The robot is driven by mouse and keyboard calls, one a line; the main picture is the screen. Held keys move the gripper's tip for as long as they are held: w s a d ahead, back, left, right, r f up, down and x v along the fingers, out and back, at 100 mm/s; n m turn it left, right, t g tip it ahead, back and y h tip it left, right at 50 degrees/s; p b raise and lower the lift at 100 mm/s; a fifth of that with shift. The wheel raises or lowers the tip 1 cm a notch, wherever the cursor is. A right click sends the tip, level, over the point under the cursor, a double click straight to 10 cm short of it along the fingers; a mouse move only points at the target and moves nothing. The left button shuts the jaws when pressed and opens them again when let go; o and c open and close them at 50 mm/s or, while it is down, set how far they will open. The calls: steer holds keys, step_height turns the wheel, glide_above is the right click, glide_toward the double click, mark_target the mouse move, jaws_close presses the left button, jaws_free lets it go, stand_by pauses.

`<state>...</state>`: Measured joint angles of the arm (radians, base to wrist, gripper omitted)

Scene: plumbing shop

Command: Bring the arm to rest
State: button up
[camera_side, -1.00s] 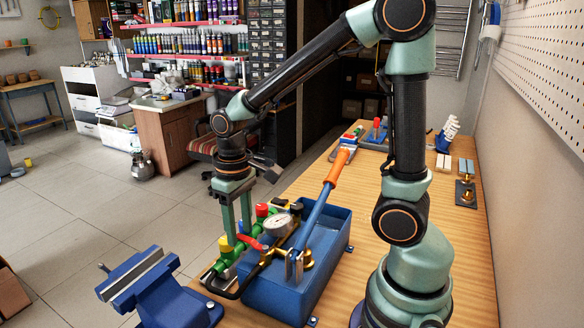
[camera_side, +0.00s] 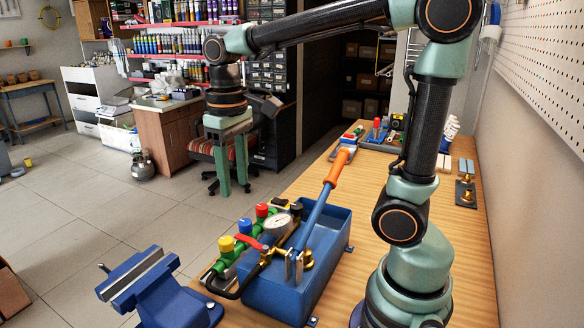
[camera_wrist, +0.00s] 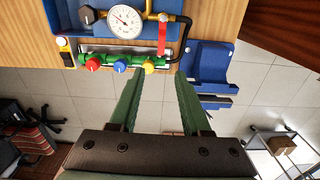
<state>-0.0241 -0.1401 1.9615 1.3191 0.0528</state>
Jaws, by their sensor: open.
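My gripper (camera_side: 234,190) hangs in the air with its fingers pointing down, open and empty. The pump's lever has an orange grip (camera_side: 341,167).
A blue vise (camera_side: 155,287) stands at the bench's front left corner. Small trays (camera_side: 376,138) with tools lie at the far end of the wooden bench (camera_side: 400,180). Brass fittings (camera_side: 466,190) lie at right by the pegboard wall. Open floor lies left of the bench.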

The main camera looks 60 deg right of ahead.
steer(key=shift+r, duration=0.45)
steer(key=shift+s, duration=0.1)
steer(key=shift+s+d+f+t, duration=0.15)
steer(key=shift+s+f+t, duration=0.1)
steer(key=shift+s+t, duration=0.55)
steer(key=shift+s+d+f+t, duration=0.1)
steer(key=shift+s+f+t, duration=0.35)
steer(key=shift+t, duration=0.6)
steer(key=shift+s+d+f+t, duration=0.1)
steer(key=shift+s+d+t, duration=0.05)
steer(key=shift+s+t, duration=0.7)
